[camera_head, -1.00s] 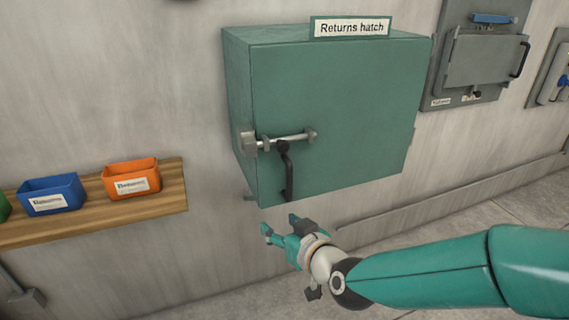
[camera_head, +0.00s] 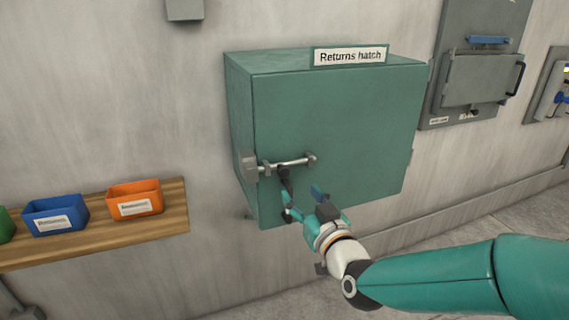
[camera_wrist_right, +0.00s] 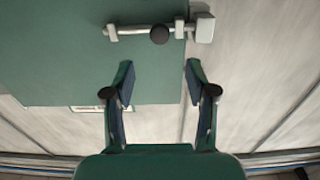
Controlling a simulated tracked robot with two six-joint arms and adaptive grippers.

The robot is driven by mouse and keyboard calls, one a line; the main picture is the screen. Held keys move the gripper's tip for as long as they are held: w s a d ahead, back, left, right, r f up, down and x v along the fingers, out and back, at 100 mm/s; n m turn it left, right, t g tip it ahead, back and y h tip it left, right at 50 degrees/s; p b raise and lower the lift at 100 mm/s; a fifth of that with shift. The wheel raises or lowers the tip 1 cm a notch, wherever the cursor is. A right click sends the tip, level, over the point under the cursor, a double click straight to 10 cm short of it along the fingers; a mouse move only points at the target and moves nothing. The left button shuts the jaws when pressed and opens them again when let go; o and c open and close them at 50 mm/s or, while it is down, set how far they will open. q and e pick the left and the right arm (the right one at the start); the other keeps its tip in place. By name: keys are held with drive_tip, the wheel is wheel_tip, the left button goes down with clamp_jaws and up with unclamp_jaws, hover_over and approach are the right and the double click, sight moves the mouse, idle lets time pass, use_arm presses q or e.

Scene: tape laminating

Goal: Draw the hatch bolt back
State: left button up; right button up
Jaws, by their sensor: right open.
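The green returns hatch (camera_head: 350,125) is a closed box on the wall. Its grey metal bolt (camera_head: 292,162) lies across the left of the front, its left end at a grey block (camera_head: 249,168) on the hatch's edge. A dark handle below the bolt is partly hidden by my fingers. My right gripper (camera_head: 303,191) is open and empty, just below the bolt. In the right wrist view the bolt (camera_wrist_right: 140,31), with a round black knob (camera_wrist_right: 159,34), lies beyond my open fingertips (camera_wrist_right: 158,68), apart from them. My left gripper is not in view.
A wooden shelf (camera_head: 100,239) at left holds a blue bin (camera_head: 55,214), an orange bin (camera_head: 135,200) and part of a green one. A grey wall panel (camera_head: 478,78) with a handle hangs at right. The wall below the hatch is clear.

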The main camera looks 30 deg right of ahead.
sight(285, 173)
drive_tip(key=p+x, duration=0.2)
drive_tip(key=x, duration=0.8)
drive_tip(key=shift+f, duration=0.1)
clamp_jaws()
